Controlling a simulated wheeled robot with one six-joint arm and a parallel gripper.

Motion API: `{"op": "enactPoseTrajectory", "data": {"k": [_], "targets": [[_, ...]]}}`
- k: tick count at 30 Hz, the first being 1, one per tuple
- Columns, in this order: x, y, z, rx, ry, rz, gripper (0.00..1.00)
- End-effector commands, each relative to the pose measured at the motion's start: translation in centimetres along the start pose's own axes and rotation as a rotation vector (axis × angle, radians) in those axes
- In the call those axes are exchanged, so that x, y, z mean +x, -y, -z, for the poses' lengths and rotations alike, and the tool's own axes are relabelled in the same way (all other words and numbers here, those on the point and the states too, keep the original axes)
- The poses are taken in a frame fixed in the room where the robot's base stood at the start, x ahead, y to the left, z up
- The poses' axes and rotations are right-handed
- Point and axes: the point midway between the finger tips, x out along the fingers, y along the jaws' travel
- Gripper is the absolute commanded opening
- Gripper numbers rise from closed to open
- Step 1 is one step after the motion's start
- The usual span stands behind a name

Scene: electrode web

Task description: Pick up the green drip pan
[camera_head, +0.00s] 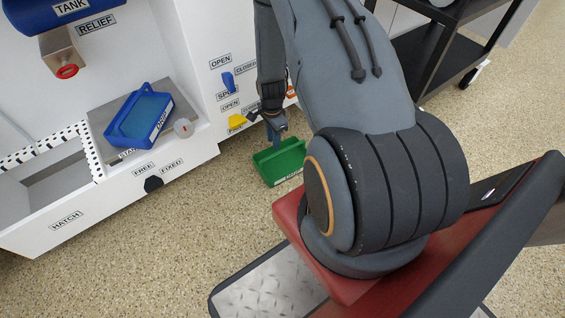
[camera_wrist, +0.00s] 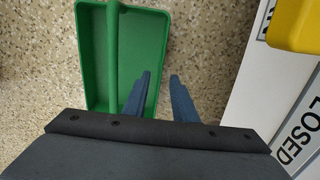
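The green drip pan (camera_head: 283,168) sits on the speckled floor in front of the white machine, with a label on its near side. In the wrist view the green drip pan (camera_wrist: 92,70) fills the upper left, with a green bar-like handle (camera_wrist: 112,45) running along its length. My gripper (camera_head: 275,132) points down at the pan in the head view. The wrist body hides the pan's lower part.
The white machine (camera_head: 185,70) stands left and behind, with a blue tray (camera_head: 139,116) on its ledge and an open hatch (camera_head: 50,185). A yellow part (camera_head: 237,122) sticks out near my gripper. A black rack (camera_head: 428,55) stands at the back right.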

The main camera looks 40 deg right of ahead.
Motion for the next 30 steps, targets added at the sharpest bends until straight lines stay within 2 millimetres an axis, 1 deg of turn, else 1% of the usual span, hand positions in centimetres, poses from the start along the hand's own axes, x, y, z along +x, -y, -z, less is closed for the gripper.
{"op": "enactPoseTrajectory", "data": {"k": [8,9,12,20,23,24,25,30], "targets": [[3.1,0.2,0.1,0.0,0.0,-0.001,0.25],[3.7,0.1,0.1,0.0,0.001,-0.002,0.25],[4.7,0.1,0.1,0.0,0.0,-0.001,0.25],[4.8,0.1,0.1,-0.001,0.0,0.0,0.25],[4.8,0.1,0.1,-0.001,0.0,0.0,0.1],[4.8,0.1,0.1,-0.001,0.0,0.0,0.03],[4.8,0.1,0.1,-0.001,0.0,0.0,0.0],[4.8,0.1,0.1,-0.001,0.0,0.0,0.0]]}}
